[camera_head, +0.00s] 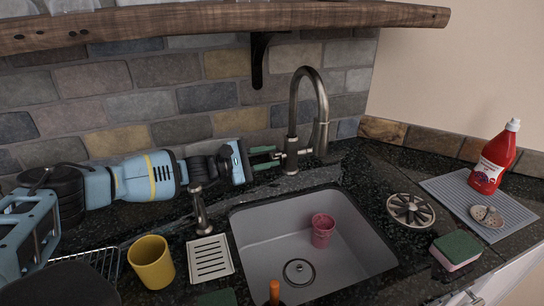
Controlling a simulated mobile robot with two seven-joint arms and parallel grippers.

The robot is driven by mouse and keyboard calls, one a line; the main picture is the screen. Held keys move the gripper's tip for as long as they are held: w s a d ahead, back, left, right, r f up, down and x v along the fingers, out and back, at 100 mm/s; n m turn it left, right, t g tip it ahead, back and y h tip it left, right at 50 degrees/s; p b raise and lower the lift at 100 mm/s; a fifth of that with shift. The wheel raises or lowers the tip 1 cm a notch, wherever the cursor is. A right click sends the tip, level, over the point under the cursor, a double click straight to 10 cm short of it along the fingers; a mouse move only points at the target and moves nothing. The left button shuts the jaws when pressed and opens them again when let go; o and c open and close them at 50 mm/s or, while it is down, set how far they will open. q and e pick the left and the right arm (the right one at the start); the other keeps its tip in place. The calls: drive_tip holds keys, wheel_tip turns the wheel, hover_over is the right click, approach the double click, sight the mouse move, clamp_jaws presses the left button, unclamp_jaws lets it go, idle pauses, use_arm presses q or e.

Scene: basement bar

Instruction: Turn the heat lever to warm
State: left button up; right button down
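The faucet (294,115) is a tall gooseneck of brushed metal behind the sink. A short metal lever or side part (304,151) shows at its base, but it is small and its exact setting cannot be told. My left gripper (276,158) reaches in from the left, with its two green fingers pointing right at the faucet base. The fingers are apart, one above the other, with a gap between them. Their tips are close to the base; I cannot tell whether they touch it or the lever. My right gripper is not in view.
The grey sink (265,245) holds a pink cup (322,230). A soap dispenser (201,215), yellow cup (151,262) and slatted white dish (209,258) stand left. A drain strainer (411,210), sponge (456,250) and red bottle (494,158) stand right. A wooden shelf (220,20) overhangs.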

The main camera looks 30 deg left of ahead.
use_arm(q)
drive_tip(key=v, duration=0.6)
drive_tip(key=shift+s+a, duration=0.15)
